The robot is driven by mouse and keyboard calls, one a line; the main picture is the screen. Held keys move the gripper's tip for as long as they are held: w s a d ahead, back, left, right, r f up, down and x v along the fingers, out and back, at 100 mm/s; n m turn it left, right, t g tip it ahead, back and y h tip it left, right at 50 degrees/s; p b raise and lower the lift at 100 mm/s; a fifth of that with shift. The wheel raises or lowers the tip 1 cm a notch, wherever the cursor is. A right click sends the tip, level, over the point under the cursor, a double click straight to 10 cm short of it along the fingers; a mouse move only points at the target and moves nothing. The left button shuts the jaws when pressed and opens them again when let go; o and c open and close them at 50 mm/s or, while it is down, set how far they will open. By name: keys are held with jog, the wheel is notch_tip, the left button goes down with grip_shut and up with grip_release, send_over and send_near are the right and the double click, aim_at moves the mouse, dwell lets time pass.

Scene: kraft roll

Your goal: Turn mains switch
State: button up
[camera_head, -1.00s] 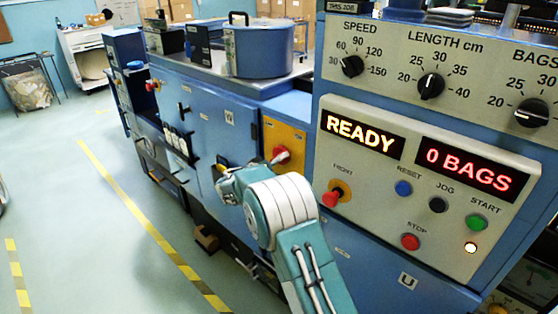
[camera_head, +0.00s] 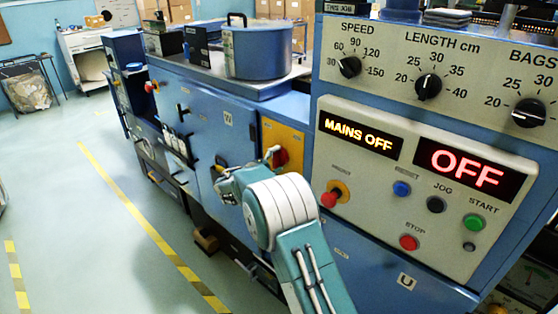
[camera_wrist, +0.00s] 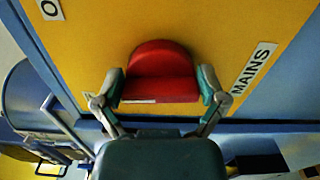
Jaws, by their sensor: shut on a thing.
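The red mains switch (camera_wrist: 160,72) sits on a yellow plate (camera_wrist: 105,30) beside a MAINS label (camera_wrist: 253,68) in the wrist view. In the head view the switch (camera_head: 282,156) is partly hidden behind my arm's end. My gripper (camera_wrist: 162,90) is shut on the switch handle, one finger at each side. It also shows in the head view (camera_head: 272,157) at the yellow plate (camera_head: 297,139). The upper display (camera_head: 358,135) reads MAINS OFF, and the red display (camera_head: 470,169) reads OFF.
The control panel right of my arm carries a red-tipped knob (camera_head: 333,195), a red STOP button (camera_head: 409,242) and a green START button (camera_head: 474,222). A blue pot (camera_head: 258,50) stands on the machine top. Open floor (camera_head: 60,210) lies at the left.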

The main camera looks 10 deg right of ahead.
jog(key=n, duration=0.4)
jog(key=shift+a+f+n, duration=0.15)
jog(key=shift+a+n, duration=0.2)
jog(key=shift+n, duration=1.55)
jog(key=shift+f, duration=0.15)
jog(key=o, duration=0.8)
jog(key=shift+a, duration=0.1)
jog(key=shift+w+a, duration=0.1)
jog(key=shift+r, duration=0.25)
